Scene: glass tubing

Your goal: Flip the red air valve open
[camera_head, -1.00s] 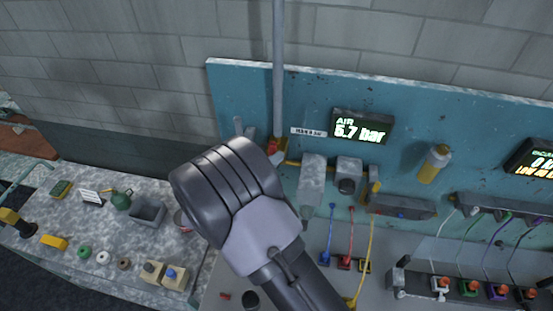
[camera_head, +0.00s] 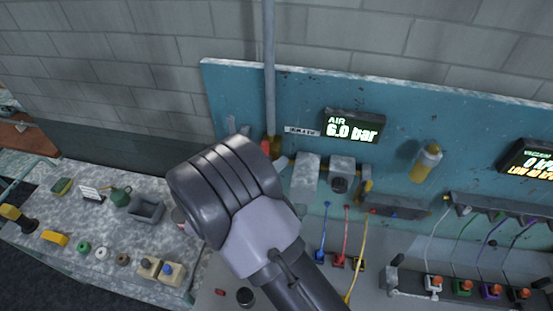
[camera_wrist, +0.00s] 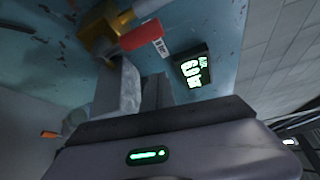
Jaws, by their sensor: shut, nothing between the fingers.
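The red valve handle (camera_wrist: 142,35) shows in the wrist view beside the brass valve body (camera_wrist: 98,36), lying roughly alongside the pipe. In the head view only a small red part (camera_head: 265,146) shows at the pipe's foot, just above my arm. My gripper (camera_wrist: 156,78) is shut and empty in the wrist view, below and apart from the red handle in the picture. In the head view my arm hides the gripper. The air display (camera_head: 353,126) reads 6.0 bar and also glows in the wrist view (camera_wrist: 193,70).
Grey regulator blocks (camera_head: 305,179) sit on the teal panel (camera_head: 230,85) close to the valve. A vertical pipe (camera_head: 269,60) runs up the wall. A yellow bottle (camera_head: 424,163) is mounted farther right. The left bench (camera_head: 120,235) holds several small items.

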